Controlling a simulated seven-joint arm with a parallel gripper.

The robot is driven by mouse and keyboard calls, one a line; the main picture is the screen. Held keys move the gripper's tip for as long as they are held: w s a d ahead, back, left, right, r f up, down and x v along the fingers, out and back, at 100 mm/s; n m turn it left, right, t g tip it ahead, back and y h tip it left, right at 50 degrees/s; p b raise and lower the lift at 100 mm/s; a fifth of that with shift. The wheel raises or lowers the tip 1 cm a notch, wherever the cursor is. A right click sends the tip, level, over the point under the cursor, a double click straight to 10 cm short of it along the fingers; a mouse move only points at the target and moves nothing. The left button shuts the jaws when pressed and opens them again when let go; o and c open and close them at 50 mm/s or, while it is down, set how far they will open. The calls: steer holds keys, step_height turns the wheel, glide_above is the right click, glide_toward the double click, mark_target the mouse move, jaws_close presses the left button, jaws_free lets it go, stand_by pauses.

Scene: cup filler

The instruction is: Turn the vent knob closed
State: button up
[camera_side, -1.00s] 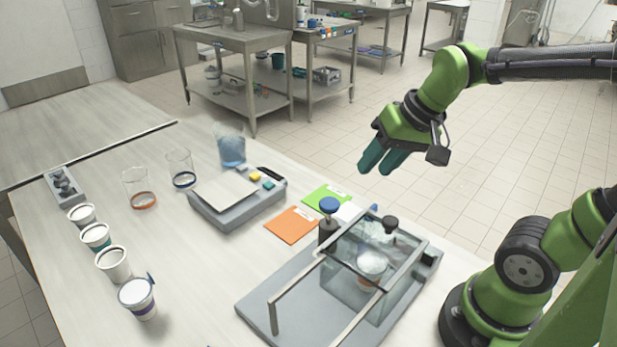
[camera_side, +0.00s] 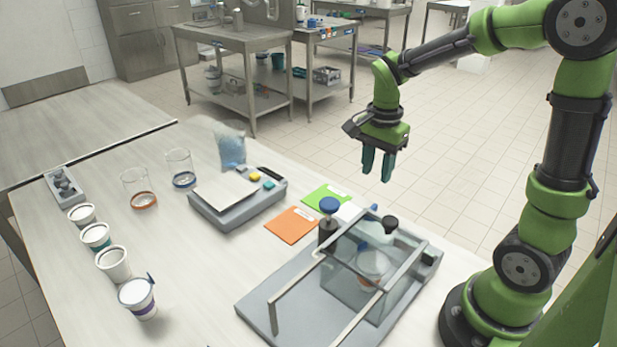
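A clear box-shaped chamber (camera_side: 345,289) stands on a grey base (camera_side: 262,309) at the front of the table. A black knob (camera_side: 390,224) sits at its top right, and a blue-topped knob on a black post (camera_side: 329,206) stands at its back left. I cannot tell which of these is the vent knob, or how far it is turned. A cup (camera_side: 372,266) shows dimly through the chamber wall. My gripper (camera_side: 377,178) points down with its two teal fingers slightly apart and nothing between them. In the picture it is above the chamber, touching nothing.
A scale (camera_side: 235,213) with coloured buttons stands left of orange (camera_side: 291,225) and green (camera_side: 325,198) cards. Clear beakers (camera_side: 178,168) and a container of blue liquid (camera_side: 231,152) stand behind. Several white cups (camera_side: 137,297) line the table's left side. The front middle of the table is clear.

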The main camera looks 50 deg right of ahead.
mark_target(371, 208)
step_height(371, 208, down, 10)
steer(key=shift+f, duration=0.1)
stand_by(0.4)
jaws_close()
